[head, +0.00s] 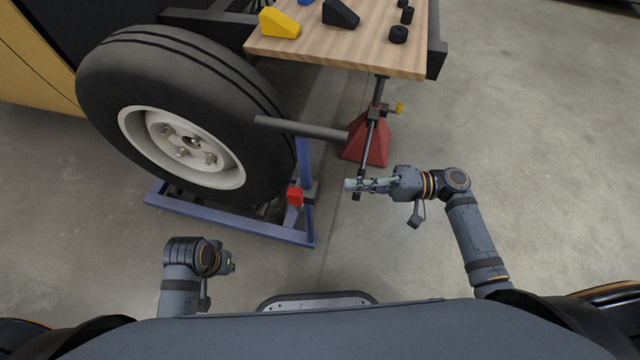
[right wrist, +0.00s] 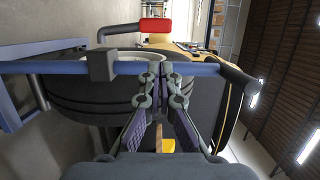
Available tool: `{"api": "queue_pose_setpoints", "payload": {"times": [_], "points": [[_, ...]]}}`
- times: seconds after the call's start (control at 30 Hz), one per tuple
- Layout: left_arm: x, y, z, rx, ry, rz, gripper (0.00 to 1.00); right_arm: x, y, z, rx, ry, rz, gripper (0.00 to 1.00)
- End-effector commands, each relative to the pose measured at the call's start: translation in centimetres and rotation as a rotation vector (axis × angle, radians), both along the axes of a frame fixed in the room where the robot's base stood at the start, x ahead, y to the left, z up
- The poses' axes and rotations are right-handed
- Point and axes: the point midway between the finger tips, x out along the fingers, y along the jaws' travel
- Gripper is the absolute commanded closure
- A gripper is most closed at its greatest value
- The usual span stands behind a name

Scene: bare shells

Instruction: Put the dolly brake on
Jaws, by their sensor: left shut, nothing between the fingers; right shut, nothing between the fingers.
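The wheel dolly is a blue frame (head: 235,222) on the floor around the foot of a large tyre. A blue post rises at its right corner. A red pedal (head: 295,196) sits beside the post, low down; in the right wrist view the red pedal (right wrist: 155,25) is on a bent grey rod. My right gripper (head: 350,185) is shut and empty, pointing left, right of the post and apart from the pedal. Its fingers (right wrist: 160,88) overlap the blue post in the wrist view; contact is unclear. My left gripper (head: 231,263) is low at the left, its fingers mostly hidden.
The tyre (head: 102,85) with its white rim belongs to a yellow vehicle. A grey bar (head: 300,128) juts right above the pedal. A red jack stand (head: 366,145) stands behind my right gripper. A wooden bench (head: 345,48) holds blocks. The floor at right is clear.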

Motion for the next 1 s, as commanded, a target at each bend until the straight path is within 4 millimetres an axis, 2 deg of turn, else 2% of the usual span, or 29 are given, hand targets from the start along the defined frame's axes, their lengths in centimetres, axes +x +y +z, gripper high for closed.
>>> {"api": "queue_pose_setpoints", "payload": {"times": [0.23,0.33,0.73,0.87,1.0], "points": [[0.0,0.0,0.1,0.000,-0.001,0.000,1.00,0.0,0.1,0.0,-0.001,0.002,-0.002,1.00],[0.1,0.0,-0.1,-0.001,-0.004,0.000,1.00,0.1,0.8,0.0,0.000,0.001,-0.003,1.00],[0.4,-0.3,-1.0,-0.014,-0.039,-0.003,1.00,0.6,7.9,0.0,0.002,0.002,-0.004,1.00],[0.7,-0.4,-1.1,-0.016,-0.052,-0.003,1.00,0.7,9.3,-0.1,0.000,0.003,-0.004,1.00],[0.6,-0.4,-1.2,-0.017,-0.053,-0.003,1.00,0.7,9.9,0.0,-0.002,0.003,-0.004,1.00]]}}
